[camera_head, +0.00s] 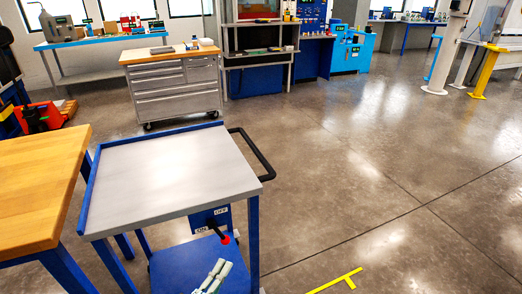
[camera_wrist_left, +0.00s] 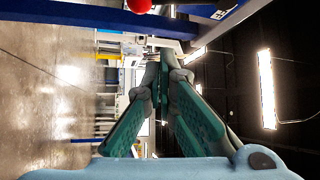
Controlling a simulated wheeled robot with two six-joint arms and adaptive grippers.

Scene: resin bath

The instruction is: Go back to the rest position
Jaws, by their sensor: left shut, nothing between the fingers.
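My left gripper (camera_head: 214,277) shows at the bottom edge of the head view, in front of the blue-framed cart with a grey top (camera_head: 170,178). It is low, beside the cart's lower shelf in the picture. In the left wrist view its green-padded fingers (camera_wrist_left: 162,70) come together at the tips with nothing between them. A lever with a red knob (camera_head: 225,239) on a blue box labelled ON and OFF is just above the gripper in the head view. The red knob also shows at the top of the wrist view (camera_wrist_left: 138,5). My right gripper is not in view.
A wooden-topped table (camera_head: 38,185) stands left of the cart. A black handle (camera_head: 255,152) sticks out on the cart's right. A drawer cabinet (camera_head: 175,85) stands behind. The concrete floor at right is open, with a yellow T mark (camera_head: 340,281).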

